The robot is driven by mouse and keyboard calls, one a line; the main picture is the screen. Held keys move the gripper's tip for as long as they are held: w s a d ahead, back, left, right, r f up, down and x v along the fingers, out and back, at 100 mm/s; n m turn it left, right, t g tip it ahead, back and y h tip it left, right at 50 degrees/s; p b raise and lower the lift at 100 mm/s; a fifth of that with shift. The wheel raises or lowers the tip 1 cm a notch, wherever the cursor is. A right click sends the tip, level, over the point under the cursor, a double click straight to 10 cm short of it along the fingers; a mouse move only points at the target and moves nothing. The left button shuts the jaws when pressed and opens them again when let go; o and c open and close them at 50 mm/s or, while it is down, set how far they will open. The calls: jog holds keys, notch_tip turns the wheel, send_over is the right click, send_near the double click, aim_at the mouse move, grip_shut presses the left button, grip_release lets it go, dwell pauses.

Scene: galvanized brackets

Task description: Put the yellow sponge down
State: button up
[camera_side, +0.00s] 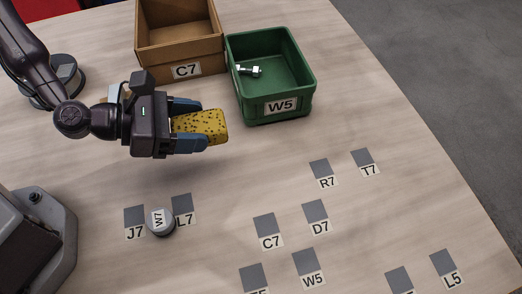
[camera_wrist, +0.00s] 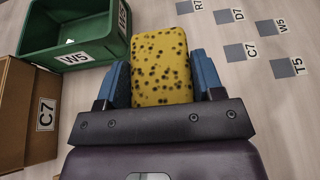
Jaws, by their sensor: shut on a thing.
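The yellow sponge (camera_side: 208,125) is a block with dark speckles, held between the blue fingers of my gripper (camera_side: 205,125). In the side view it appears at centre left, in front of the brown and green bins. My gripper is shut on it from both sides, and the far end of the sponge sticks out past the fingertips. The sponge also fills the gap between the fingers in the wrist view (camera_wrist: 161,68). I cannot tell exactly how high it is above the table.
A brown box (camera_side: 180,48) labelled C7 and a green bin (camera_side: 271,118) labelled W5, with a metal bolt (camera_side: 250,70) inside, stand at the back. Grey labelled squares, such as R7 (camera_side: 320,168), mark the table. A W7 cylinder (camera_side: 160,222) stands between J7 and L7.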

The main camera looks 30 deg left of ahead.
jog(key=s+d+r, duration=0.1)
jog(key=s+d, duration=0.2)
jog(key=d, duration=0.1)
send_over(275, 170)
jog(key=f, duration=0.8)
jog(key=shift+s+a+f, duration=0.2)
jog(key=shift+a+f, duration=0.05)
jog(key=shift+f, duration=0.05)
jog(key=shift+w+d+f, duration=0.1)
jog(key=shift+f, duration=0.85)
jog(key=shift+w+d+f, duration=0.1)
jog(key=shift+f, duration=0.85)
jog(key=o, duration=0.9)
jog(key=shift+f, duration=0.15)
